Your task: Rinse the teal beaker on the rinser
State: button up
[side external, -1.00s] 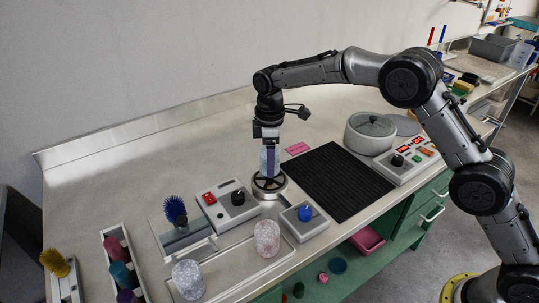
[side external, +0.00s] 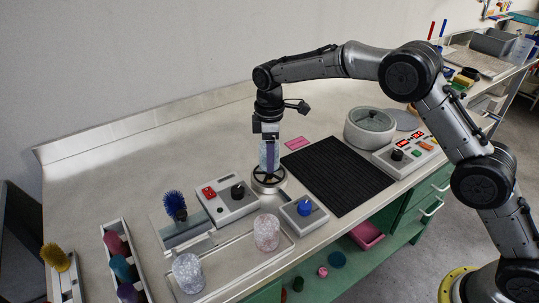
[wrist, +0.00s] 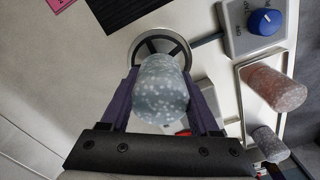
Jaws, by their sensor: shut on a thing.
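My gripper (side external: 269,155) points straight down and is shut on a speckled pale teal beaker (wrist: 160,92), one finger on each side of it. The beaker is right over the round rinser (side external: 268,180), a metal ring with a black spoked top. In the wrist view the rinser (wrist: 143,38) shows partly behind the beaker. I cannot tell whether the beaker touches the rinser's top. The beaker's far end is hidden from the wrist camera.
A blue-knob box (side external: 304,211) and a red-button box (side external: 229,202) flank the rinser. A tray (side external: 222,280) holds a pink speckled beaker (side external: 266,232) and a whitish one (side external: 188,272).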

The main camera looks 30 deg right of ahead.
dwell(0.4)
jog(key=shift+f, duration=1)
jog(key=shift+f, duration=0.9)
dwell(2.9)
jog(key=shift+r, duration=2.05)
jog(key=shift+r, duration=0.1)
jog(key=shift+r, duration=1.3)
